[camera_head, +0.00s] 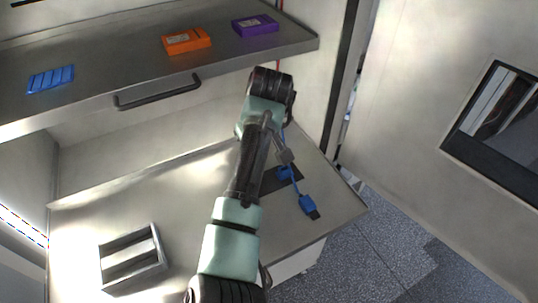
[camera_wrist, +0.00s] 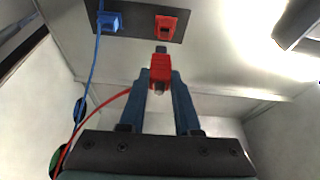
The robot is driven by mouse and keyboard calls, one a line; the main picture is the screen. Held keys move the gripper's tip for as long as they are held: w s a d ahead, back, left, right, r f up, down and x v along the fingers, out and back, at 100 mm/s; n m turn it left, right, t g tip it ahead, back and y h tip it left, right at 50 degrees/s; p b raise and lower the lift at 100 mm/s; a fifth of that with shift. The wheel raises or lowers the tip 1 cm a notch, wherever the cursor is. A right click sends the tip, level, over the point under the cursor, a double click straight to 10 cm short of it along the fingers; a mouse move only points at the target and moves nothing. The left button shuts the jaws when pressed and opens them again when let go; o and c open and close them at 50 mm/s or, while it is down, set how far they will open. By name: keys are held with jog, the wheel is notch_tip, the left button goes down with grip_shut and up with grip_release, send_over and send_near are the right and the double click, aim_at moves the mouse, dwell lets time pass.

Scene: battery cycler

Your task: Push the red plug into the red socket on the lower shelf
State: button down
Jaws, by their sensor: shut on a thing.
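In the wrist view my gripper (camera_wrist: 160,88) is shut on the red plug (camera_wrist: 160,68), with its tip pointing at the red socket (camera_wrist: 166,27). A small gap shows between the plug tip and the socket, though the depth is hard to judge. A red cable runs from the plug to the lower left.
The upper shelf (camera_head: 110,78) has a handle (camera_head: 157,94) and holds an orange box (camera_head: 187,41), a purple box (camera_head: 255,25) and a blue block (camera_head: 51,79). A metal tray (camera_head: 133,258) stands on the lower shelf. A blue connector (camera_head: 308,205) lies near its right edge. An open door (camera_head: 425,115) is at right.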

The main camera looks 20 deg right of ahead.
jog(key=shift+w+a+r, duration=0.2)
jog(key=shift+w+a, duration=0.1)
jog(key=shift+a, duration=0.15)
notch_tip(320, 180, down, 6)
jog(key=b, duration=0.6)
jog(key=shift+r+p, duration=0.1)
jog(key=shift+p, duration=0.9)
dwell(1.1)
jog(key=shift+f+b, duration=0.4)
jog(key=shift+f, duration=1.1)
dwell(1.7)
jog(key=c, duration=0.5)
grip_release()
jog(key=shift+c, duration=0.2)
